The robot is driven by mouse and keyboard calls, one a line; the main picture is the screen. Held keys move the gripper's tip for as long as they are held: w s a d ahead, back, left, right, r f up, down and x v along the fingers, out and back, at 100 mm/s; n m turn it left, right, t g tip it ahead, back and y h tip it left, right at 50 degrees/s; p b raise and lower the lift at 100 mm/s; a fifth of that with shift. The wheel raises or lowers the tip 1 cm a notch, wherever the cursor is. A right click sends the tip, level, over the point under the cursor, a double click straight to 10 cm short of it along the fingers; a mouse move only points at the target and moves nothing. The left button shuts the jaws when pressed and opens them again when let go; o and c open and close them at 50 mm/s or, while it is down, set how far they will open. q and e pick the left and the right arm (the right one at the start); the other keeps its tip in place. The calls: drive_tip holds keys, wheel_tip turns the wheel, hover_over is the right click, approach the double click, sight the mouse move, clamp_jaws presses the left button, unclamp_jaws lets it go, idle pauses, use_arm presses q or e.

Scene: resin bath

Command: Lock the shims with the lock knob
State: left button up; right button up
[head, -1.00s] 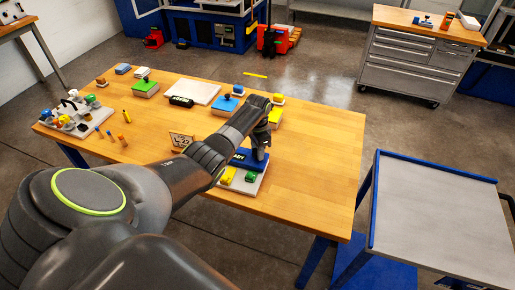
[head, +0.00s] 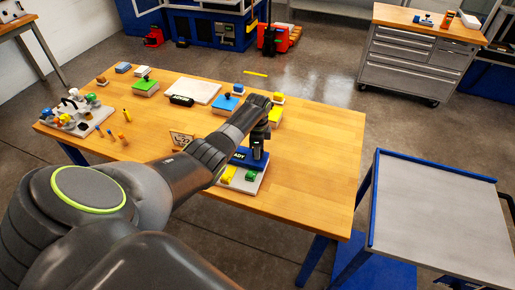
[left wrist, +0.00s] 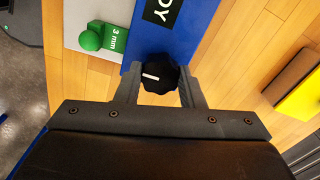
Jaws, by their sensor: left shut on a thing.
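The lock knob (left wrist: 162,72) is black and lobed, with a white pointer mark lying roughly sideways in the left wrist view. My left gripper (left wrist: 160,88) is shut on it, one finger on each side. The knob sits by the blue block (left wrist: 188,25) with a black and white label, which also shows in the head view (head: 241,158). In the head view my left gripper (head: 258,153) points down at this block. A green shim (left wrist: 94,37) marked "3 mm" and a yellow shim (head: 228,174) lie in front of the block on a light plate. My right gripper is out of view.
A small sign (head: 181,139) stands left of the fixture. Pegs and a rack of coloured parts (head: 75,112) are at the table's left. Blocks and a pale board (head: 193,91) lie along the back. The right side of the wooden table (head: 325,140) is clear.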

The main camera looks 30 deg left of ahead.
use_arm(q)
drive_tip(key=shift+w+r, duration=0.1)
drive_tip(key=o, duration=1)
drive_tip(key=shift+r, duration=0.55)
wheel_tip(320, 180, up, 16)
drive_tip(key=b, duration=0.1)
drive_tip(key=shift+r, duration=0.15)
